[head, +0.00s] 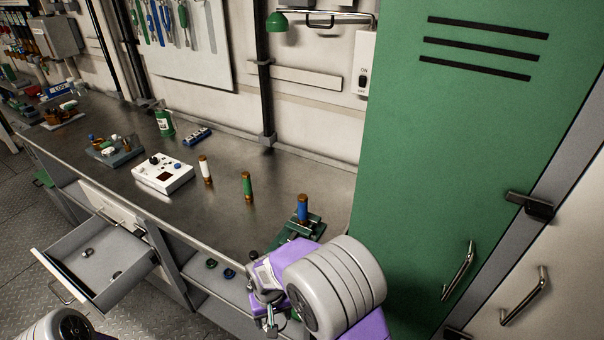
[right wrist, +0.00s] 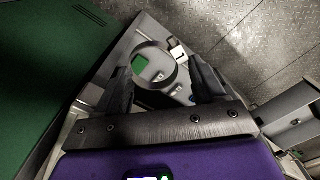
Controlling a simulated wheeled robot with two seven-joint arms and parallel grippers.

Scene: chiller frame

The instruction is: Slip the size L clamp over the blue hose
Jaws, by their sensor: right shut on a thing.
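The blue hose (head: 303,208) stands upright, with brown ends, on a green fixture (head: 304,226) at the right end of the bench. My right gripper (head: 266,283) is in front of the bench edge, left of and nearer than the blue hose. In the right wrist view it (right wrist: 160,88) is shut on a round metal clamp (right wrist: 170,75), held between the two dark fingers. The clamp's ring is open to view and apart from the hose. My left gripper is out of view.
A white hose (head: 205,170) and a green hose (head: 247,187) stand left of the blue one. A white control box (head: 163,174) is further left. An open drawer (head: 65,278) holds small metal parts. A green cabinet (head: 470,130) stands close on the right.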

